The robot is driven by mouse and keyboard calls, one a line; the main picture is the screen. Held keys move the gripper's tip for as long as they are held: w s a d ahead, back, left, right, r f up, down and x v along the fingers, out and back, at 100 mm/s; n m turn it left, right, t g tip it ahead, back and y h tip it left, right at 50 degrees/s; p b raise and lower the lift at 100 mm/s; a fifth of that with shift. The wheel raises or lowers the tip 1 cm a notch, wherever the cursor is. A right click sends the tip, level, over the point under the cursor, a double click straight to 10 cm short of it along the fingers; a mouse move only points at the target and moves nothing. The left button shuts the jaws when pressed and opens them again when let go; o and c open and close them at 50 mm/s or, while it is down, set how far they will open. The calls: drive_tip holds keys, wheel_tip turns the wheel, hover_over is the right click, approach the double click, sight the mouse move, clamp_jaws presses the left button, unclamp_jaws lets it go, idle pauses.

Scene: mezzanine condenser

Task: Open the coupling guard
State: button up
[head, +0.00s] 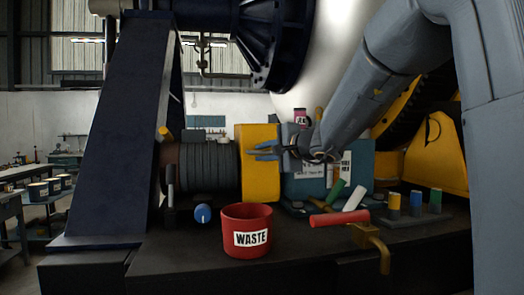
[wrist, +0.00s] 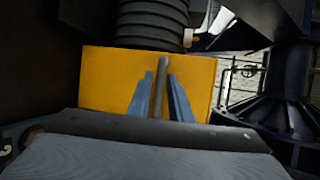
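The coupling guard is a yellow box-like cover (head: 260,185) between the dark ribbed cylinder and a blue-grey housing in the head view. It fills the middle of the wrist view as a yellow panel (wrist: 105,85). A grey upright bar (wrist: 160,88) shows in front of the panel. My gripper (head: 262,150) reaches in from the right, in front of the guard's upper part. In the wrist view its two blue fingers (wrist: 162,90) stand apart, one on each side of the bar. Whether they touch the bar is unclear. The guard looks closed.
A red WASTE bin (head: 236,219) stands on the dark bench below the guard. A red-handled brass valve (head: 372,240) sits at the front edge. Coloured cylinders (head: 415,203) stand to the right. The ribbed cylinder (head: 208,168) adjoins the guard's left side.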

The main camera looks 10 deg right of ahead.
drive_tip(key=shift+w+a+f, duration=0.1)
drive_tip(key=shift+w+a, duration=0.05)
drive_tip(key=shift+w, duration=0.2)
drive_tip(key=shift+c, duration=0.5)
clamp_jaws()
